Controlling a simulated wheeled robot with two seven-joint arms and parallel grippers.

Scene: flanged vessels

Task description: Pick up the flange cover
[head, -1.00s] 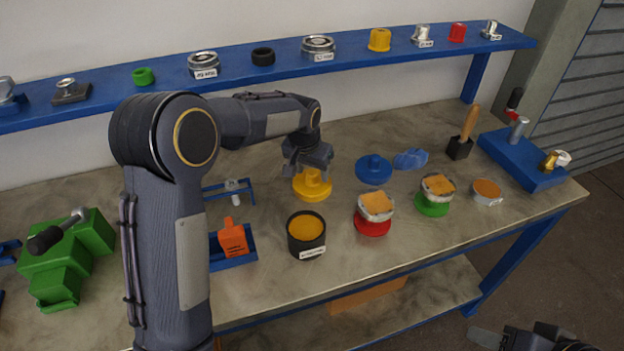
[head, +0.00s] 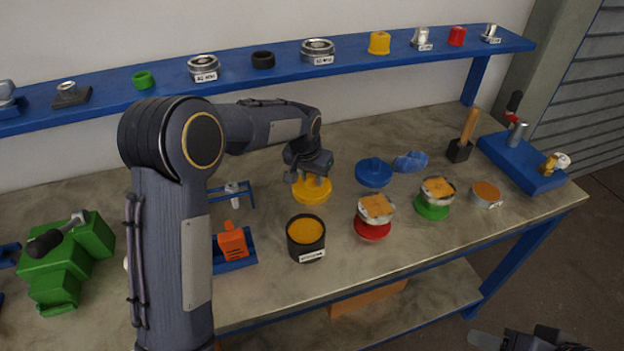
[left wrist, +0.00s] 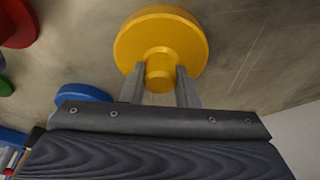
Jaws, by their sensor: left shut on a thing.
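A yellow flange cover (head: 311,191), a round disc with a central knob, is under my left gripper (head: 312,177) on the worktable. In the left wrist view the yellow cover (left wrist: 187,36) shows with its knob between the two fingers of my left gripper (left wrist: 160,80). The fingers are shut on the knob. The cover appears to be at table level; I cannot tell whether it is clear of the surface. A blue cover (head: 374,172) of similar shape lies to its right. Part of my right gripper (head: 488,341) shows at the bottom right edge; its jaws are unclear.
A black vessel with an orange top (head: 306,236) stands in front of the yellow cover. Red (head: 371,230) and green (head: 433,209) flanged vessels stand to the right. A blue shelf (head: 110,110) with small parts runs along the back.

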